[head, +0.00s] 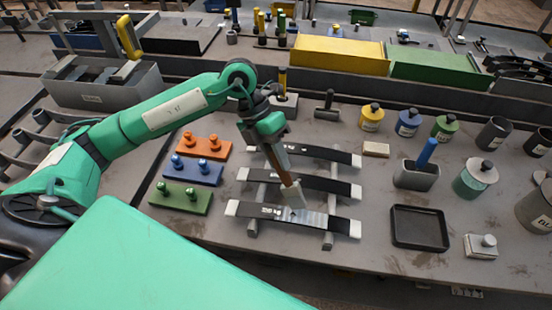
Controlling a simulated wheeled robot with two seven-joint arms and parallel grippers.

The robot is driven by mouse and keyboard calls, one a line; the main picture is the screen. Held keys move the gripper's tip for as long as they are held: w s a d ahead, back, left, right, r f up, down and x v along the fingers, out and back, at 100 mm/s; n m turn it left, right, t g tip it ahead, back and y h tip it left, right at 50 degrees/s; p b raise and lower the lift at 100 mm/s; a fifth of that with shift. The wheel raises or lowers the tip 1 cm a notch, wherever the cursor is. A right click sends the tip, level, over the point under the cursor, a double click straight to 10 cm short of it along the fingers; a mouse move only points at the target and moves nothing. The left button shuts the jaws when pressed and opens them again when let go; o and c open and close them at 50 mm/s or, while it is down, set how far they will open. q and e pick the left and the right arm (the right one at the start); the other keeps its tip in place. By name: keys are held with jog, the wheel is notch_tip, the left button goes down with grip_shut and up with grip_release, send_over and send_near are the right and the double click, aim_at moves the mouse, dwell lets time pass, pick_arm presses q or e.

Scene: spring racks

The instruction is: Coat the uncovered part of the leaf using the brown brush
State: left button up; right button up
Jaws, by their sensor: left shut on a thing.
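My left gripper (268,138) is shut on the brown brush (280,165), which points down and slightly right. Its pale head (292,196) is at the middle of the front leaf (262,211); I cannot tell whether it touches. The front leaf is dark with pale ends and has a lighter grey, bare-looking patch (312,218) right of its middle. A middle leaf (325,184) and a back leaf (325,153), both dark with pale ends, lie behind it. All lie across a grey rack (328,240). The brush partly covers the leaves. My right gripper is not in view.
A blue-handled brush (427,152) stands in a grey holder (416,177) at the right. A black tray (420,228) lies right of the rack. Orange, blue and green peg blocks (180,197) lie left of the rack.

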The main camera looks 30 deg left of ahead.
pick_arm(q)
jog(key=shift+d+r+p, duration=0.1)
jog(key=shift+r+p, duration=0.45)
jog(key=shift+r, duration=0.7)
jog(key=shift+d+r+p, duration=0.1)
jog(key=shift+r+p, duration=0.85)
jog(key=shift+r, duration=0.6)
